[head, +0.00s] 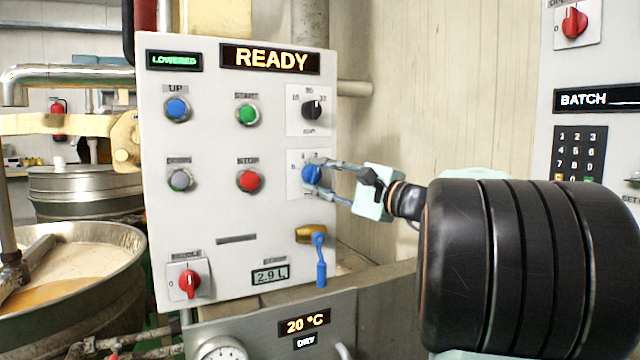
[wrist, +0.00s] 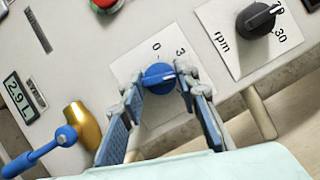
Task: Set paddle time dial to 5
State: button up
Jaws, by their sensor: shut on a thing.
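The blue dial (head: 312,174) sits on a white scale plate at the lower right of the light grey control panel, below the black rpm dial (head: 312,109). I take it for the paddle time dial. The fingers hide the rest of the scale. My gripper (wrist: 160,88) is shut on the blue dial, one finger on each side.
Red stop button (head: 249,181) and green start button (head: 247,114) are left of the dials. A brass valve with a blue lever (head: 321,262) hangs just below. The READY display (head: 270,59) is on top. A second panel with a keypad (head: 577,153) stands right.

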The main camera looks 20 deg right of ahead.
jog(key=shift+m, duration=0.5)
jog(key=o, duration=1.2)
jog(key=shift+c, duration=0.2)
jog(key=v, duration=1.2)
jog(key=shift+f, duration=0.15)
jog(key=shift+a, duration=0.1)
